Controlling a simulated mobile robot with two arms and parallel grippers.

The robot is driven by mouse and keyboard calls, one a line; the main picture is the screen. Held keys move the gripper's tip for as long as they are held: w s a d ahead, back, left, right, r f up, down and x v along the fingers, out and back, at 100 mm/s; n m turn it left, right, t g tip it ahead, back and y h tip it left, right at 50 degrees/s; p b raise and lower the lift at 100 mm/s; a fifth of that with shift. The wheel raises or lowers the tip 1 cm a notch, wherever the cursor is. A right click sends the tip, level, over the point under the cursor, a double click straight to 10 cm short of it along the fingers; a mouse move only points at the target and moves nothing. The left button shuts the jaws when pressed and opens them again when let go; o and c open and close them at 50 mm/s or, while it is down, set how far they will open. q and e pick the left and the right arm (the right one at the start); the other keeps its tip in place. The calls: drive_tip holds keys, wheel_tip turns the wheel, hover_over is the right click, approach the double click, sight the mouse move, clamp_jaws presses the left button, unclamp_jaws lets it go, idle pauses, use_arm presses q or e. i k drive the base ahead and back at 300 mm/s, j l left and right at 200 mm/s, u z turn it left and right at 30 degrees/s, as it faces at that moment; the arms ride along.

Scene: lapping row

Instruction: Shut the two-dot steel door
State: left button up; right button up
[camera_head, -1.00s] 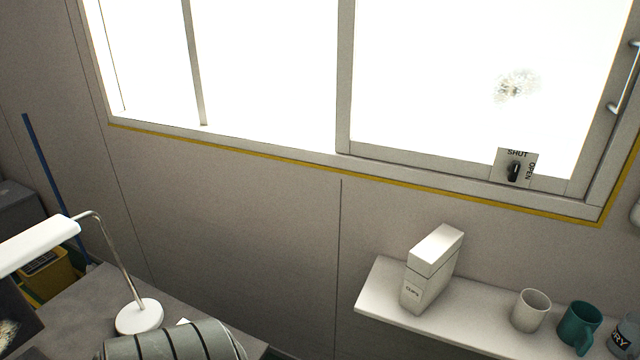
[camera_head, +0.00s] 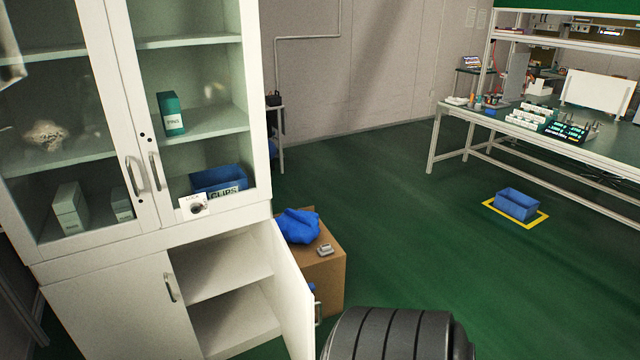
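A white cabinet (camera_head: 200,222) stands at the left in the head view. Its lower part has two solid doors. The lower left door (camera_head: 115,310) is shut, with its handle on its right side. The lower right door (camera_head: 291,285) stands open, swung outward on its right edge, with its handle (camera_head: 318,312) near the free edge. The compartment behind it shows a shelf and looks empty. I cannot make out dots on either lower door. Small dark dots show near the handles of the glass upper doors, which look shut. Neither gripper is in view.
A cardboard box (camera_head: 330,283) with a blue cloth (camera_head: 298,226) and a small grey item (camera_head: 325,250) on top stands close behind the open door. A blue bin (camera_head: 516,204) sits in a yellow floor outline. A workbench (camera_head: 540,140) stands at right. Green floor between is clear.

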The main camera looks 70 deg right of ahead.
sight(296, 301)
drive_tip(key=k+l+z, duration=0.25)
drive_tip(key=l, duration=0.25)
drive_tip(key=l+z, duration=0.3)
drive_tip(key=l, duration=0.2)
drive_tip(key=l+z, duration=0.25)
drive_tip(key=l, duration=0.3)
drive_tip(key=k+l, duration=0.1)
drive_tip(key=l, duration=1)
